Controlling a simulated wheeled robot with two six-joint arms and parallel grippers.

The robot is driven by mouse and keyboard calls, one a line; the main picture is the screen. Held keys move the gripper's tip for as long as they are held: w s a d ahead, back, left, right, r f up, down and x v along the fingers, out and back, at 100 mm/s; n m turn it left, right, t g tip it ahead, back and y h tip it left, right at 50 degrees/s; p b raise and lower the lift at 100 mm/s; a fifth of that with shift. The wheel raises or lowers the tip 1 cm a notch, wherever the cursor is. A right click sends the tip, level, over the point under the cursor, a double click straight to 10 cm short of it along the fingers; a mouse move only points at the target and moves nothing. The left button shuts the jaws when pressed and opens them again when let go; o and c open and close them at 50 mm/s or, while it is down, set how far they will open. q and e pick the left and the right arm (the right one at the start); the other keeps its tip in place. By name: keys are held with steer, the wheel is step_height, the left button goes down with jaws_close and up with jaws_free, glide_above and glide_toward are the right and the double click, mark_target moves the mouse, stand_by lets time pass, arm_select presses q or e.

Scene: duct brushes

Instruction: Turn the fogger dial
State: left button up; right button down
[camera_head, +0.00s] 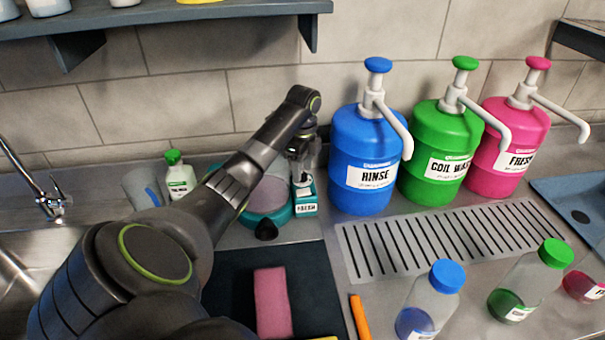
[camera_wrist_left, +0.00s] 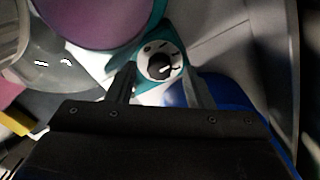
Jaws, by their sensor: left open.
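The fogger (camera_head: 266,200) is a teal unit with a pinkish bowl, at the back of the counter left of the blue dispenser. Its dial (camera_wrist_left: 160,66) is a black knob on a white round face, seen in the left wrist view. My left gripper (camera_head: 303,160) is over the fogger's label side in the head view, partly hidden by my own arm. In the left wrist view my left gripper (camera_wrist_left: 160,88) is open, with one finger on each side of the dial. I cannot tell whether the fingers touch it. My right gripper is not in view.
The blue RINSE dispenser (camera_head: 363,150) stands close to the right of my left gripper. Green (camera_head: 438,150) and pink (camera_head: 512,140) dispensers stand further right. A pink sponge (camera_head: 272,302) lies on a dark mat in front. A green-capped bottle (camera_head: 180,178) stands left of the fogger.

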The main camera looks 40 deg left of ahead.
arm_select(q)
steer(key=shift+f, duration=0.6)
steer(key=c, duration=1)
steer(key=shift+r+n+p, duration=0.25)
steer(key=shift+n+p, duration=0.05)
steer(key=shift+p, duration=0.55)
steer(key=n+p, duration=0.9)
steer(key=p, duration=0.2)
steer(key=shift+r, duration=0.1)
steer(key=n+p, duration=0.3)
steer(key=n, duration=0.1)
steer(key=shift+n, duration=0.3)
steer(key=shift+f+n+p, duration=0.2)
steer(key=shift+n+p, duration=0.75)
steer(key=shift+n, duration=0.35)
steer(key=o, duration=1)
